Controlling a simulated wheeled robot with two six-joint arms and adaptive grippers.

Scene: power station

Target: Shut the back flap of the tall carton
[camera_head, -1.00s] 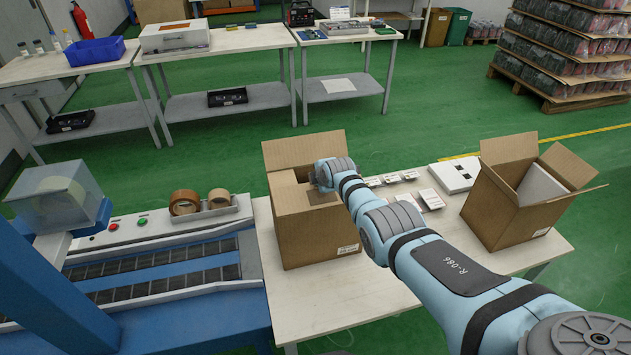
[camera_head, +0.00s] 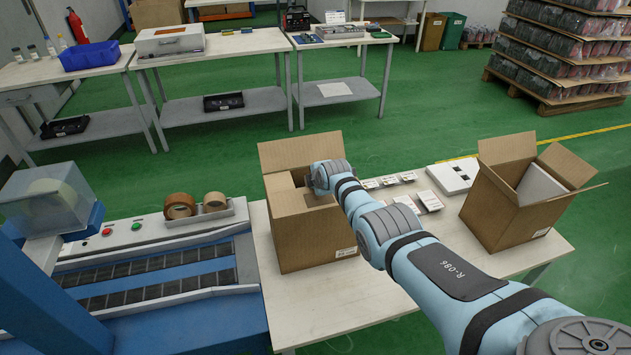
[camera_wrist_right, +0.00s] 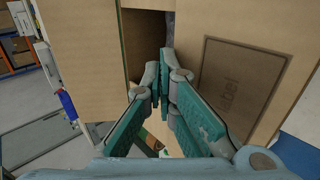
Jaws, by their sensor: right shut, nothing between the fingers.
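The tall brown carton (camera_head: 307,238) stands on the white bench in the middle of the head view. Its back flap (camera_head: 300,150) stands up, leaning slightly back. Inner cardboard shows at its top left. My right arm's wrist end is over the carton's top, in front of the back flap, and hides part of the opening. My right gripper (camera_wrist_right: 164,75) is shut and empty in the right wrist view. Its fingertips are at a dark gap between a plain cardboard panel (camera_wrist_right: 78,40) and a panel with a printed label (camera_wrist_right: 235,85). My left gripper is out of view.
A second open carton (camera_head: 507,205) with a white item inside stands at the bench's right. Small white parts (camera_head: 430,200) and a white box (camera_head: 454,175) lie between. A conveyor (camera_head: 150,275) and tape rolls (camera_head: 180,204) are at left. The bench front is clear.

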